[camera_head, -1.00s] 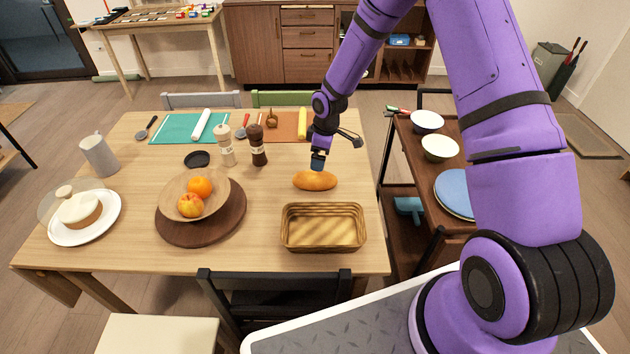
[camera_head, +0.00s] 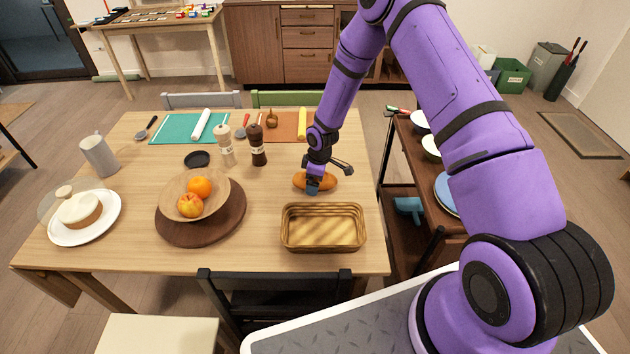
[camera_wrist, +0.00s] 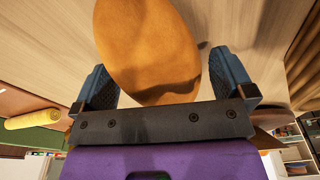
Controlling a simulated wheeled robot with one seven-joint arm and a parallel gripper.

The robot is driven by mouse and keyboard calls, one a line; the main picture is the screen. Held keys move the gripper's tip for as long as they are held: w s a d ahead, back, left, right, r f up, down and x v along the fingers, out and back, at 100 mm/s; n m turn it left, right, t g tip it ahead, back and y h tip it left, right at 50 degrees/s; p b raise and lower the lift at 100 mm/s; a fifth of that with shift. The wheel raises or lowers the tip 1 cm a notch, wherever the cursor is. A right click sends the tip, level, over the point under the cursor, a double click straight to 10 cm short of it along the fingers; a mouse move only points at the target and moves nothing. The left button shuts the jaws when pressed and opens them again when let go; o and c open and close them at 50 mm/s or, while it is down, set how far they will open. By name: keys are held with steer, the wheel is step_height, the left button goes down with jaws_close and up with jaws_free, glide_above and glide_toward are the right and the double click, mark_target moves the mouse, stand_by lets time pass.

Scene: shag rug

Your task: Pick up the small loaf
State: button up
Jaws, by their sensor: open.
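The small loaf (camera_head: 328,181) is an orange-brown oval on the wooden table, behind the wicker basket. My gripper (camera_head: 313,188) is low over the table at the loaf, covering part of its middle in the head view. In the wrist view the loaf (camera_wrist: 150,50) fills the upper middle. The open fingers of my gripper (camera_wrist: 163,80) stand on either side of its near end, with a visible gap on the right and a narrower one on the left. Whether the fingers touch the loaf cannot be told.
The empty wicker basket (camera_head: 323,247) stands just in front of the loaf. A round wooden board (camera_head: 226,228) with a fruit bowl (camera_head: 170,196) is to the left. A dark pepper mill (camera_head: 257,146) stands behind left. Clear table lies between board and loaf.

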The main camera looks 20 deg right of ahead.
steer(key=shift+f, duration=0.15)
steer(key=c, duration=0.9)
step_height(320, 180, up, 10)
steer(key=shift+f, duration=0.25)
steer(key=shift+c, duration=0.2)
steer(key=s+a+r, duration=0.2)
steer(key=s+r, duration=0.3)
steer(key=s, duration=0.5)
steer(key=s+a+f, duration=0.2)
steer(key=s+f, duration=0.1)
steer(key=s, duration=0.6)
steer(key=shift+f, duration=0.15)
